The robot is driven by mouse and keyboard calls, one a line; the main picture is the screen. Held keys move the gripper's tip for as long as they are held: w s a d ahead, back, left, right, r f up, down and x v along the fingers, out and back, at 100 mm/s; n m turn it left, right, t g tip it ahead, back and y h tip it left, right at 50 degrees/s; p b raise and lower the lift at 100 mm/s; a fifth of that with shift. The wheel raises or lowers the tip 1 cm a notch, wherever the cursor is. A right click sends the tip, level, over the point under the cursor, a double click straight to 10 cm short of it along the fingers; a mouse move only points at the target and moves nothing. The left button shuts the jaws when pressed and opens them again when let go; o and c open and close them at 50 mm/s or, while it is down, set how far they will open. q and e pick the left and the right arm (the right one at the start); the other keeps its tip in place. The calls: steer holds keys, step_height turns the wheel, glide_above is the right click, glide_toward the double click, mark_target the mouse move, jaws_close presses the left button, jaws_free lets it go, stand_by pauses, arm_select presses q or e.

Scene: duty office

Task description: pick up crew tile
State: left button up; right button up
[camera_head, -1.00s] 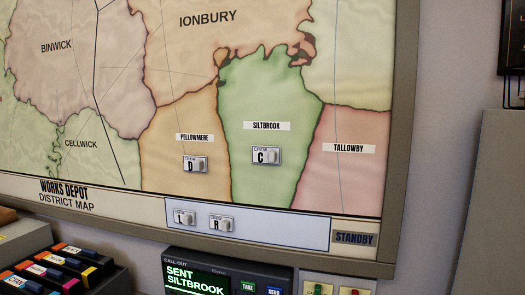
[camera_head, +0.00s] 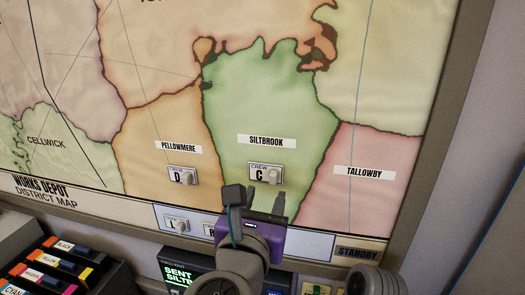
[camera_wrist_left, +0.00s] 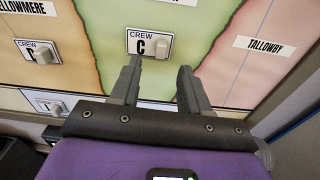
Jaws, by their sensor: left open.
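The crew C tile (camera_head: 258,175), white with a pale knob on its right side, sits on the green Siltbrook area of the map. It also shows in the left wrist view (camera_wrist_left: 138,45), just beyond the fingertips. My left gripper (camera_head: 267,198), with a purple body, is open and empty just below the C tile. In the left wrist view its fingers (camera_wrist_left: 160,74) stand apart, with the tile's knob near the gap between them. The crew D tile (camera_head: 175,176) sits on Pellowmere.
Tiles sit on the pale standby strip (camera_head: 310,243) below; one (camera_head: 175,225) is clear, another is partly hidden by my left gripper. A call-out unit (camera_head: 177,272) and colored cartridges (camera_head: 58,262) stand below the map. The map's frame (camera_head: 440,140) rises at right.

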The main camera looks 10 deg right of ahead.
mark_target(273, 176)
arm_select(q)
steer(key=x, duration=0.4)
steer(key=r+p+x, duration=0.1)
steer(key=x, duration=0.1)
steer(key=shift+w+d, duration=0.2)
steer(key=shift+s, duration=0.1)
steer(key=shift+c, duration=0.2)
jaws_close()
